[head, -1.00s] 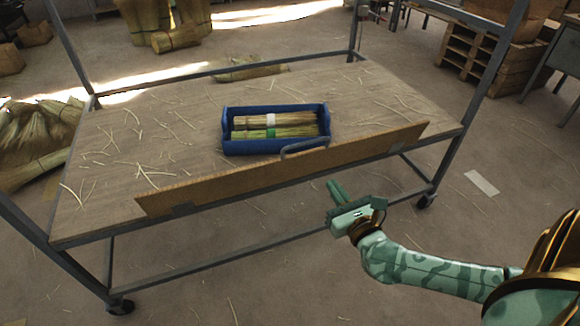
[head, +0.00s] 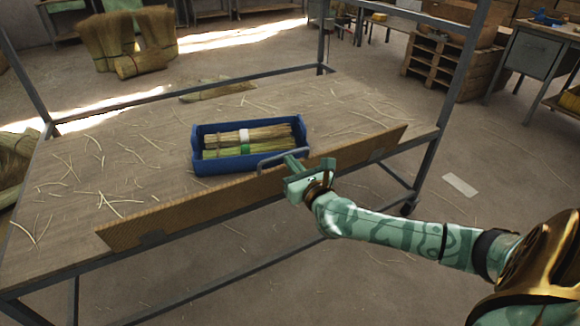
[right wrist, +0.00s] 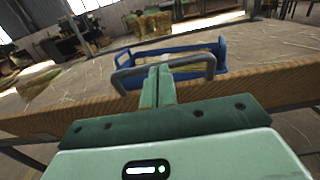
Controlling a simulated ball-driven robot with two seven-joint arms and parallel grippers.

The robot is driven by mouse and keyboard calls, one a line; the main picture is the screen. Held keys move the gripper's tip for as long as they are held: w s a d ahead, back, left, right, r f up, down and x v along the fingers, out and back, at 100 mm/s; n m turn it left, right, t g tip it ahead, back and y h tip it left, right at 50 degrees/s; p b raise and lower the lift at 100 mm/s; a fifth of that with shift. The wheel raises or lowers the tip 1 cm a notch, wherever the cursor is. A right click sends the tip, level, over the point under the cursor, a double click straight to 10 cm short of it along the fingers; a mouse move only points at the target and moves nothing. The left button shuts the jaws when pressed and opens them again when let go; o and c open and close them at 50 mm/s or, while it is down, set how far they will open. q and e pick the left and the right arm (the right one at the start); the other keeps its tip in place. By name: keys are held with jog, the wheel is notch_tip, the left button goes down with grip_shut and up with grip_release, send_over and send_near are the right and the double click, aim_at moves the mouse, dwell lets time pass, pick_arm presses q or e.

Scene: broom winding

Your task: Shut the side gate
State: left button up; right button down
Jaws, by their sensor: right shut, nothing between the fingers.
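The side gate (head: 200,208) is a long brown board along the near edge of the cart's bed, on dark hinges. It stands up from the edge; its exact tilt is hard to tell. A grey bar handle (head: 265,161) sits at its top middle. In the right wrist view, the gate (right wrist: 240,92) runs across, with the handle (right wrist: 207,63) in the middle. My right gripper (head: 291,163) is shut and empty, its fingertips (right wrist: 160,72) at the handle, overlapping the bar in view. I cannot tell if they touch. My left gripper is out of view.
A blue tray (head: 197,148) with bundled straw stands on the bed behind the handle. Loose straw lies around it. Cart posts (head: 452,95) rise at the corners. Pallets (head: 440,66) stand at the back right. Floor on the right is mostly clear.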

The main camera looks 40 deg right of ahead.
jog(key=shift+w, duration=0.1)
jog(key=w, duration=0.1)
jog(key=w+r, duration=0.1)
jog(key=w+d, duration=0.1)
jog(key=w, duration=0.1)
jog(key=shift+r+p, duration=0.2)
jog(key=shift+p, duration=0.2)
jog(key=shift+d+r, duration=0.15)
jog(key=shift+r, duration=0.1)
